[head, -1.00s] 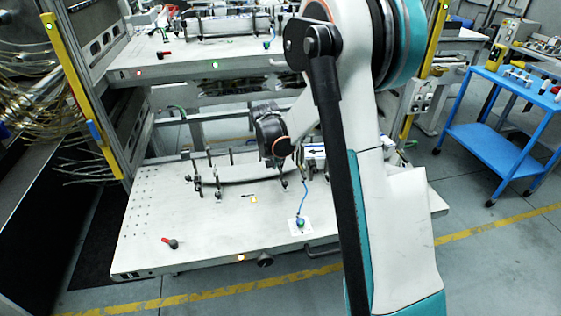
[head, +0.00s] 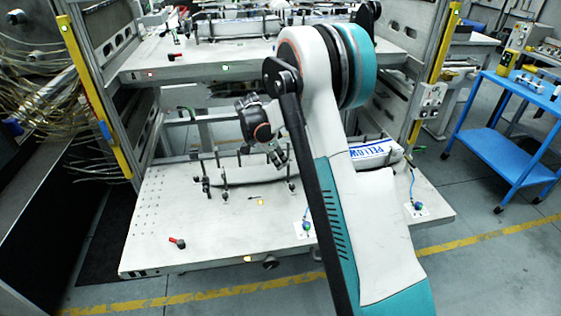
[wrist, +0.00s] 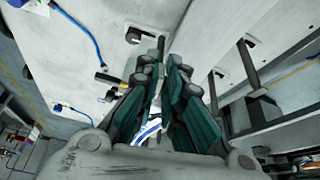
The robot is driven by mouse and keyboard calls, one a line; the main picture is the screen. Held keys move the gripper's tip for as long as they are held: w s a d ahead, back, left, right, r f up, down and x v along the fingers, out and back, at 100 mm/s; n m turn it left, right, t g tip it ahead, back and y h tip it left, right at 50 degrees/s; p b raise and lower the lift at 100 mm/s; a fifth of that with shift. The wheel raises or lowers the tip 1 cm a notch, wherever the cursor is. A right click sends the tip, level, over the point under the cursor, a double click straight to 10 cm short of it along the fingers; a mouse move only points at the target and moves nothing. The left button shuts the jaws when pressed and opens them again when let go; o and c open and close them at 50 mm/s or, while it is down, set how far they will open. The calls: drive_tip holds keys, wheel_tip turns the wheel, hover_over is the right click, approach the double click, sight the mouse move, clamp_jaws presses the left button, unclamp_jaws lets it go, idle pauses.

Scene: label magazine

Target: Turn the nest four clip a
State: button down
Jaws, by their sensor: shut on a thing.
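The lower table (head: 150,235) carries a long pale curved piece (head: 240,172) held among upright dark clips. Clips stand at its left end (head: 205,185) and a little further right (head: 223,177). I cannot read a nest number.
An upper shelf (head: 200,62) with similar pieces hangs above the lower table. A white piece lettered in blue (head: 375,151) lies behind my arm. A red-handled knob (head: 177,242) sits at front left. Yellow posts (head: 95,95) flank the rack. A blue cart (head: 495,150) stands right.

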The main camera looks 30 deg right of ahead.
drive_tip(key=shift+w+m, duration=0.2)
drive_tip(key=shift+m, duration=0.3)
drive_tip(key=c, duration=1.7)
unclamp_jaws()
drive_tip(key=v, duration=1.2)
drive_tip(key=shift+w, duration=0.25)
drive_tip(key=shift+r, duration=0.1)
